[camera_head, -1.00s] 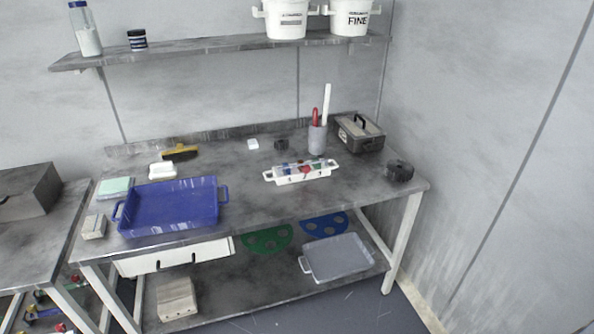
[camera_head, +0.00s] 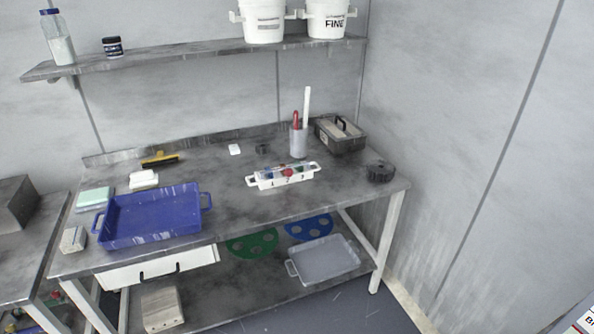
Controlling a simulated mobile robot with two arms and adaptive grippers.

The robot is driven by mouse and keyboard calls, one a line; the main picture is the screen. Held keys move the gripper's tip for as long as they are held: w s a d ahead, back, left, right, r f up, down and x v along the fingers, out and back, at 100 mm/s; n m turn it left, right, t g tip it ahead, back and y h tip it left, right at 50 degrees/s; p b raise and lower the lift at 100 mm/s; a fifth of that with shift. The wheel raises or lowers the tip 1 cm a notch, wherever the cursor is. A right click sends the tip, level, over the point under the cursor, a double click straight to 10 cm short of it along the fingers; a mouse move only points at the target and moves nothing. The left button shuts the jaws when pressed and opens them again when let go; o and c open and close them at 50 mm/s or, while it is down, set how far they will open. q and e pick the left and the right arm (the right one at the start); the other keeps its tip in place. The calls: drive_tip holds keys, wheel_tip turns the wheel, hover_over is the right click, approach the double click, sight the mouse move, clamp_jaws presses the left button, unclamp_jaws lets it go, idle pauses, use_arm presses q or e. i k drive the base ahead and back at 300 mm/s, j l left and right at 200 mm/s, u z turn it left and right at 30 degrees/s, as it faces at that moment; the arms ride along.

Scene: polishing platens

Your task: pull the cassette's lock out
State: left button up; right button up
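A white cassette (camera_head: 283,177) with a handle at each end sits on the grey workbench (camera_head: 225,200), right of the middle. Small red, blue and dark pieces show in its top, and there are dark marks on its front. The lock cannot be made out for certain at this distance. Neither of my grippers shows in the head view.
A blue tray (camera_head: 150,222) lies left of the cassette. A cup (camera_head: 298,143) with red and white tools, a grey toolbox (camera_head: 340,135) and a dark round piece (camera_head: 380,171) stand behind and right of it. The bench front before the cassette is clear.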

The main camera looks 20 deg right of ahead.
sight(288, 172)
drive_tip(key=i+j, duration=0.15)
drive_tip(key=i, duration=0.55)
drive_tip(key=i+j, duration=0.1)
drive_tip(key=i, duration=0.55)
drive_tip(key=z, duration=2)
